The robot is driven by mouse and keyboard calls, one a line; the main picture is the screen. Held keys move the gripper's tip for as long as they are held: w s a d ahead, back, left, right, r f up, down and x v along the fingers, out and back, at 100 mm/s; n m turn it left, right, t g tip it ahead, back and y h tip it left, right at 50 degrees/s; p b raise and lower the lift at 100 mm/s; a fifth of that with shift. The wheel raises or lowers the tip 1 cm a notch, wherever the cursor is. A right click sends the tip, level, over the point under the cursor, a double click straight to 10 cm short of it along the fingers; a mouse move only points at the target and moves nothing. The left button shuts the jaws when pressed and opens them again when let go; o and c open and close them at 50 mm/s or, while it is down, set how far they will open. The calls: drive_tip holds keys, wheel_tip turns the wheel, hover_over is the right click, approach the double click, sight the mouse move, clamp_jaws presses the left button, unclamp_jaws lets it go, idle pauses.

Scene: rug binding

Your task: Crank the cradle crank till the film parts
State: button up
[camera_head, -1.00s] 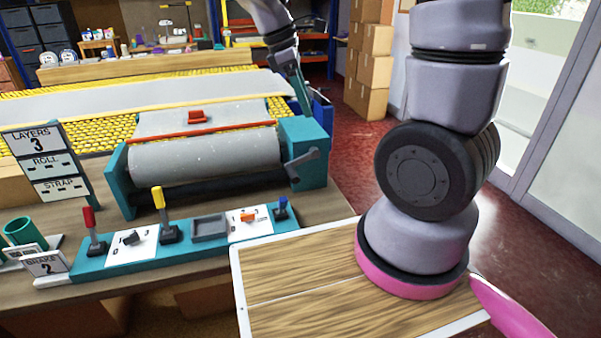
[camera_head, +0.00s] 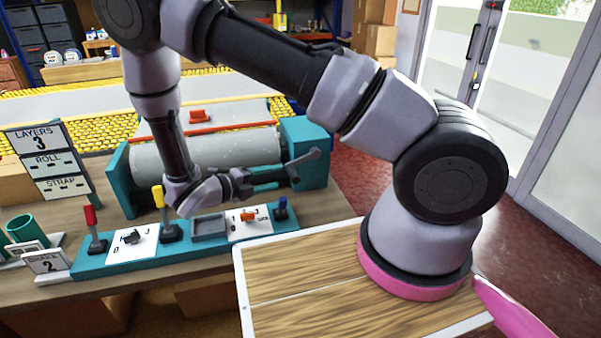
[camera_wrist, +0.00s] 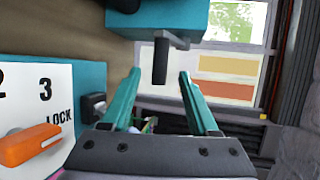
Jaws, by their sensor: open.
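The dark cradle crank (camera_head: 306,159) sits on the right teal end block (camera_head: 304,135) of the cradle. In the wrist view its hanging handle (camera_wrist: 160,62) shows just beyond and between my fingertips, with clear space on both sides. My gripper (camera_wrist: 160,76) is open, its two teal fingers apart and nothing held. In the head view my gripper (camera_head: 284,177) is beside the crank, low in front of the cradle. The pale grey roll (camera_head: 235,147) lies in the cradle, partly hidden by my arm. A separate film edge cannot be made out.
A teal control panel (camera_head: 80,262) with red (camera_head: 91,215) and yellow levers (camera_head: 160,198) and an orange knob (camera_head: 248,216) lies under my forearm. A layers sign (camera_head: 35,140) stands left. A red-orange block (camera_head: 198,114) sits behind the roll.

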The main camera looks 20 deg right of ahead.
drive_tip(key=x, duration=1)
drive_tip(key=shift+d, duration=0.15)
drive_tip(key=shift+w, duration=0.1)
clamp_jaws()
idle(1.0)
